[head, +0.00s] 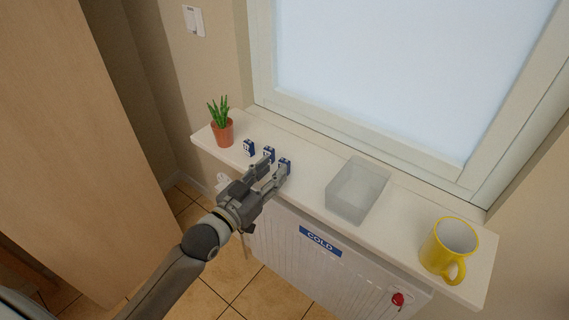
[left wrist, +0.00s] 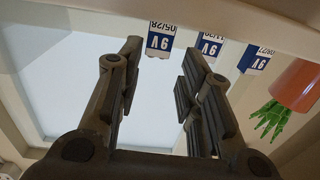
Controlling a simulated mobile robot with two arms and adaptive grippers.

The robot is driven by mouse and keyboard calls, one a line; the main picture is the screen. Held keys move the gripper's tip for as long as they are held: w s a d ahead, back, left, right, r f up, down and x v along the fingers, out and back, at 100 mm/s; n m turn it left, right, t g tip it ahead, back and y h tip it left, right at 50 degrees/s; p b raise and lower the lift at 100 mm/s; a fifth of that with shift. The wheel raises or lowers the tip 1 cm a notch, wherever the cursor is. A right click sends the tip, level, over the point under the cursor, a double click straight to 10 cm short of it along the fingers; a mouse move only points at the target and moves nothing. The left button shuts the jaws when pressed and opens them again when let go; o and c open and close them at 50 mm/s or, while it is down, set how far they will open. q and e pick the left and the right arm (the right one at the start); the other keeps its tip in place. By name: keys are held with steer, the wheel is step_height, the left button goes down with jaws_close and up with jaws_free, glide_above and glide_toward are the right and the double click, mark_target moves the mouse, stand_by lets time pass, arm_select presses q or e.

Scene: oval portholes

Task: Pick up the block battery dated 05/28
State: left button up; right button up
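Three small blue-and-white 9V block batteries stand in a row on the white window sill. The one dated 05/28 (left wrist: 159,39) is the leftmost in the left wrist view and the rightmost in the head view (head: 286,164). The middle battery (head: 268,154) has a date too blurred to read surely; it also shows in the left wrist view (left wrist: 210,46). The battery nearest the plant (head: 249,147) seems dated 08/27 in the left wrist view (left wrist: 256,59). My left gripper (head: 275,170) is open and empty, its fingertips just in front of the 05/28 battery. My right gripper is out of view.
A potted plant (head: 222,132) stands at the sill's left end. A clear open container (head: 356,190) and a yellow mug (head: 448,248) stand to the right. A radiator with a COLD label (head: 320,241) is below the sill; the window is behind.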

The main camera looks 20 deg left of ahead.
mark_target(284, 160)
arm_select(q)
steer(key=shift+d+p+x, duration=0.2)
steer(key=shift+p+x, duration=0.8)
steer(key=shift+x, duration=1.35)
steer(key=shift+w+d+f, duration=0.1)
steer(key=shift+w, duration=0.25)
jaws_close()
